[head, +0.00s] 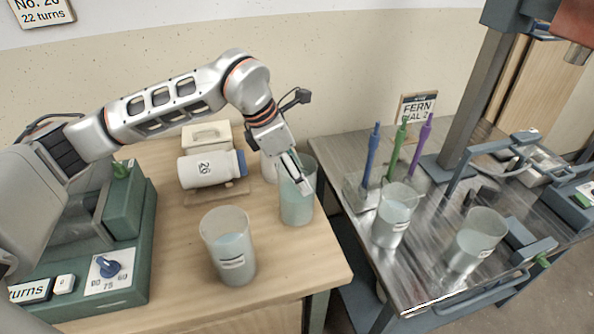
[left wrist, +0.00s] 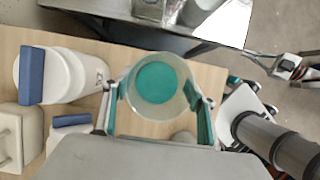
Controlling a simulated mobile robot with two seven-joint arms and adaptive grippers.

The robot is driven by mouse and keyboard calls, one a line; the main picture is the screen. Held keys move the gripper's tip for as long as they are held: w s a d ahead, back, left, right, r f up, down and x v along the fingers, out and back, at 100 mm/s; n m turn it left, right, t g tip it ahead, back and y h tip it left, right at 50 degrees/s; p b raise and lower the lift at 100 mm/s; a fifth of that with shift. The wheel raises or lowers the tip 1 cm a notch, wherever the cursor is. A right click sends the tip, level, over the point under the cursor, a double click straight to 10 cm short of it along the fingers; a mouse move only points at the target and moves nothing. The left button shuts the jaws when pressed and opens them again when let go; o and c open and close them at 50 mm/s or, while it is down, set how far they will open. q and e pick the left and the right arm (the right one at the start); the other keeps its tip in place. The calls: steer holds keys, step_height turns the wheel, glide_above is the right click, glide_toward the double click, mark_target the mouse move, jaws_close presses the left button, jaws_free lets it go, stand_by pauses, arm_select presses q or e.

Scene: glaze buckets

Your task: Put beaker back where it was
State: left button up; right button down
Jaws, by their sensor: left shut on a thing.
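A clear beaker (head: 297,208) with blue-green liquid is near the right edge of the wooden table (head: 180,290) in the head view. My left gripper (head: 303,178) is shut on it, fingers at its upper part. In the left wrist view the beaker (left wrist: 157,84) is seen from above between the two fingers, upright, with a teal disc of liquid. I cannot tell whether its base touches the table. Another beaker (head: 229,248) with pale liquid and a label stands in front of it on the wooden table.
A white jar (head: 208,169) with a blue lid lies on a stand behind. A steel table (head: 420,270) to the right, across a gap, holds two beakers (head: 394,215) (head: 474,240), colored rods (head: 371,155) and metal fixtures. A green machine (head: 124,225) stands at the left.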

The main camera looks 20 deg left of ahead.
arm_select(q)
steer(key=o, duration=2.1)
steer(key=v, duration=1.2)
steer(key=shift+r+p, duration=0.1)
steer(key=shift+p, duration=0.25)
